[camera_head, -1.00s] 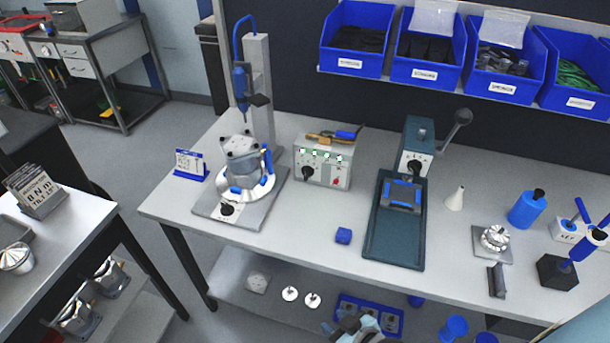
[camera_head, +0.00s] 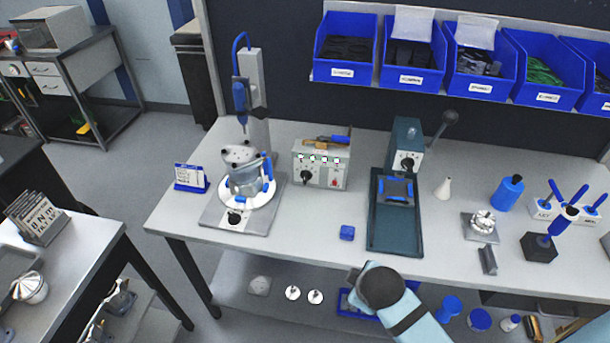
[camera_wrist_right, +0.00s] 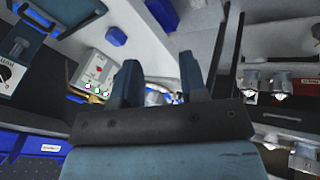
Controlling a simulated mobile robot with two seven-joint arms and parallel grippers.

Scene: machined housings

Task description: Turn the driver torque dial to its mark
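The grey control box (camera_head: 320,165) stands on the bench below the back wall. Its front has a black dial (camera_head: 307,177), a row of small lights and a red button. The dial's mark is too small to read. The powered driver (camera_head: 240,95) hangs on a stand to its left. My right arm comes in from the bottom, its gripper (camera_head: 357,277) in front of the bench edge, well short of the box. In the right wrist view the right gripper (camera_wrist_right: 158,80) is open with nothing between its fingers; the control box (camera_wrist_right: 100,72) lies beyond, its dial not visible. My left gripper is out of view.
A round housing on a fixture (camera_head: 245,185) with its own knob stands left of the box. A press (camera_head: 405,145) with a dark tray (camera_head: 395,235) stands to the right. Blue bins (camera_head: 410,50) hang above.

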